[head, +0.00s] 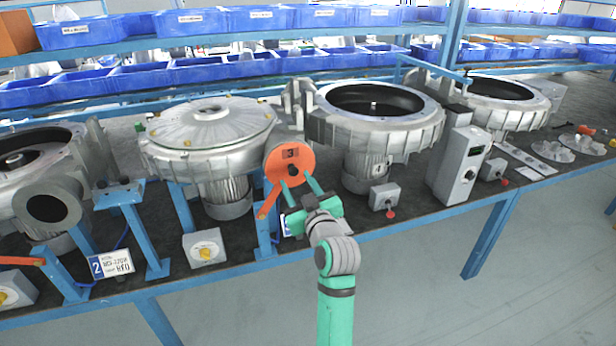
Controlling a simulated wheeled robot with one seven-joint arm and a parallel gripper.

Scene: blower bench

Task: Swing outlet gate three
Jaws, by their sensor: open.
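The gripper hides part of the blue stand below the gate.
Open blowers stand at right (375,110) and far left (35,165). A grey control box (460,165) and small switch boxes line the bench front. Blue bins (190,70) fill the shelves behind. The floor in front is clear.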

